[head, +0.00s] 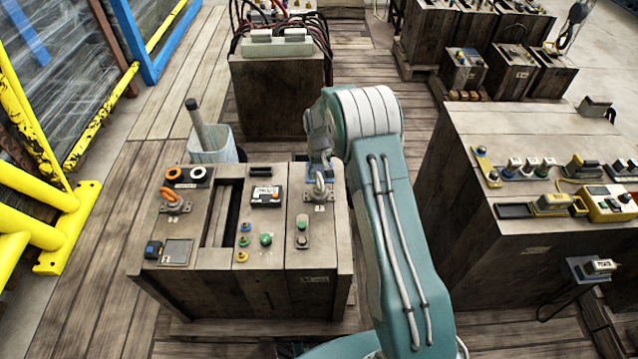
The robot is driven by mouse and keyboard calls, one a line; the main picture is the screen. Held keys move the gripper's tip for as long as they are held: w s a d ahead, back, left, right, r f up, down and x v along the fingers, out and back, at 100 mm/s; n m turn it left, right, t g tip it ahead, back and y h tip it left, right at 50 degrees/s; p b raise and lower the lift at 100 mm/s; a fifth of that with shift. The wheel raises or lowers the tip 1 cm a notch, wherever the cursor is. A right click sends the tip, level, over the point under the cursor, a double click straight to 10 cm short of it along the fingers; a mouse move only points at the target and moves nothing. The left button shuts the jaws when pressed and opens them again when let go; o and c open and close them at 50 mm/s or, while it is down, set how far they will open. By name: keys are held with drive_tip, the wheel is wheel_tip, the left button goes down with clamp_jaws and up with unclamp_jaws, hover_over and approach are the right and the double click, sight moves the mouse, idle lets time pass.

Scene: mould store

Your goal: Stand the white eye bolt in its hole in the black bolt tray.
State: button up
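On the wooden bench top, a pale white ring (198,173), which may be the eye of the white eye bolt, shows at the back left beside an orange ring (173,173). Dark material, possibly the black bolt tray (187,183), lies around and below both rings; its holes are too small to make out. My gripper (320,169) points down over the back right of the bench, to the right of the rings and apart from them. Its fingers are small and partly hidden, so I cannot tell whether they are open. A grey metal loop (319,188) stands just below it.
The bench also holds an orange shackle (171,197), a black box (266,197), coloured knobs (242,241) and a long open slot (222,213). A bucket (214,146) with an upright rod stands behind. A cluttered wooden block (545,140) is at right, yellow rails (40,205) at left.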

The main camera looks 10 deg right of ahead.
clamp_jaws()
drive_tip(key=shift+r, duration=0.15)
drive_tip(key=shift+r, duration=1.95)
drive_tip(key=c, duration=0.6)
unclamp_jaws()
drive_tip(key=o, duration=0.5)
